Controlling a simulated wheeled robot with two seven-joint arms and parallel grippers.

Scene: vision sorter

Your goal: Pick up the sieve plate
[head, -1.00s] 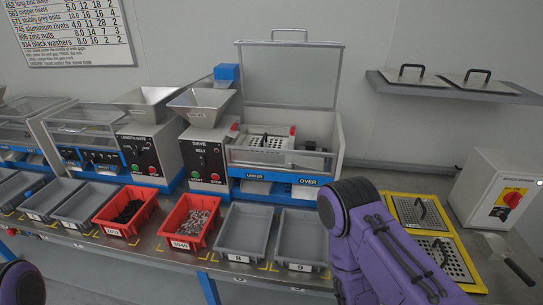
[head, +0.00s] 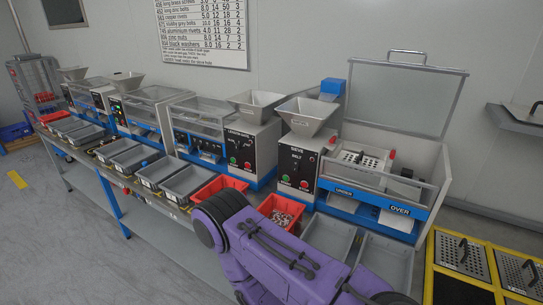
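A perforated sieve plate (head: 361,158) with a dark handle lies inside the open sieve machine (head: 432,192), below its raised clear lid (head: 405,98). Two more perforated plates with handles, one on the left (head: 460,254) and one on the right (head: 521,273), lie in a yellow-edged rack (head: 431,264) at the lower right. A purple arm of mine crosses the bottom middle, in front of the bins. No gripper shows, so I cannot see what either one holds.
A dark bare slot (head: 460,290) shows in the rack's front. Red bins (head: 281,211) and grey bins (head: 330,236) line the bench front. A wall shelf (head: 515,121) at the right carries a plate with a handle. Other machines with hoppers stand to the left.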

